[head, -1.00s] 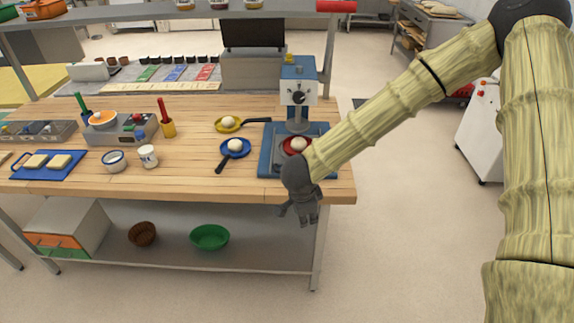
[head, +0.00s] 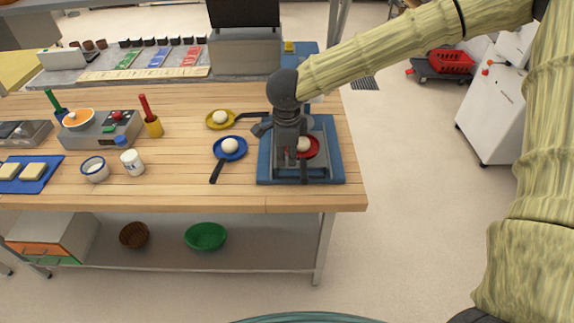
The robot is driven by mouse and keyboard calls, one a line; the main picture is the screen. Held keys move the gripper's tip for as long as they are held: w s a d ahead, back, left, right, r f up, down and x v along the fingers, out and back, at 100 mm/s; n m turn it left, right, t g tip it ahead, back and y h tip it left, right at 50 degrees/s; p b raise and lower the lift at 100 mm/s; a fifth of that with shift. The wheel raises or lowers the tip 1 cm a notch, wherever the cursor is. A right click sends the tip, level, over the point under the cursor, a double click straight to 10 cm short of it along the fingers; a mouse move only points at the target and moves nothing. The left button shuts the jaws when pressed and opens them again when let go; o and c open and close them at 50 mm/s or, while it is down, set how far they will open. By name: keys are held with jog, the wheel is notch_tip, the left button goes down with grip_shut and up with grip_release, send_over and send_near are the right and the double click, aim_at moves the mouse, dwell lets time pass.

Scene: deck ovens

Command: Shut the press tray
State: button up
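The press is a blue machine at the right end of the wooden table in the head view. Its blue base (head: 335,165) shows, while my arm and gripper hide most of its upper part. The grey press tray (head: 318,172) lies on the base toward the table's front edge. A red pan (head: 314,148) with a pale dough ball (head: 304,145) sits on it. My gripper (head: 291,172) points down over the tray's left part, its two fingers apart with nothing visible held. I cannot tell whether the fingers touch the tray.
A blue pan (head: 232,150) and a yellow pan (head: 219,119), each with a dough ball, lie left of the press. A white cup (head: 132,162) and a grey scale (head: 102,130) stand farther left.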

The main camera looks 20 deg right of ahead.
aim_at(289, 176)
jog(key=shift+w+d+f+p, duration=0.2)
jog(key=shift+f+p, duration=0.15)
jog(key=shift+f, duration=1.3)
jog(key=shift+w+d+f+p, duration=0.2)
jog(key=shift+f+p, duration=0.2)
jog(key=shift+f, duration=1.25)
jog(key=shift+w+d+f+p, duration=0.2)
jog(key=shift+f+p, duration=0.15)
jog(key=shift+f, duration=1.3)
grip_shut()
